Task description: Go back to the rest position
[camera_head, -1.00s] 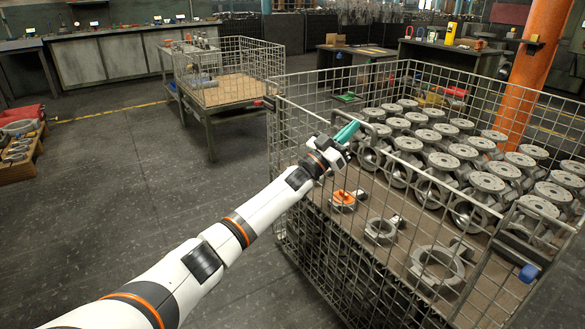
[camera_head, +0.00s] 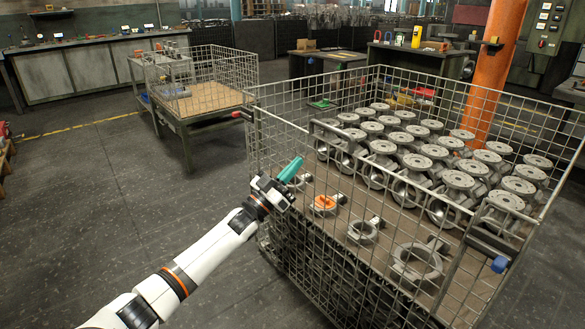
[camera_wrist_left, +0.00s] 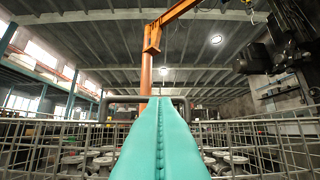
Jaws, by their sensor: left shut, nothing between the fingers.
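My left gripper (camera_head: 291,170) has teal fingers pressed together with nothing between them. In the head view it is at the near left side of the large wire mesh crate (camera_head: 262,135), its tip pointing up and to the right. In the left wrist view the shut fingers (camera_wrist_left: 160,145) fill the lower middle, with the crate's mesh and castings behind them. My right gripper is in neither view.
Rows of grey valve castings (camera_head: 383,147) fill the crate's far part. An orange-marked casting (camera_head: 325,203) and grey ring castings (camera_head: 417,262) lie nearer. A smaller mesh crate (camera_head: 215,97) stands behind left. An orange column (camera_head: 492,75) rises behind. Floor at left is clear.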

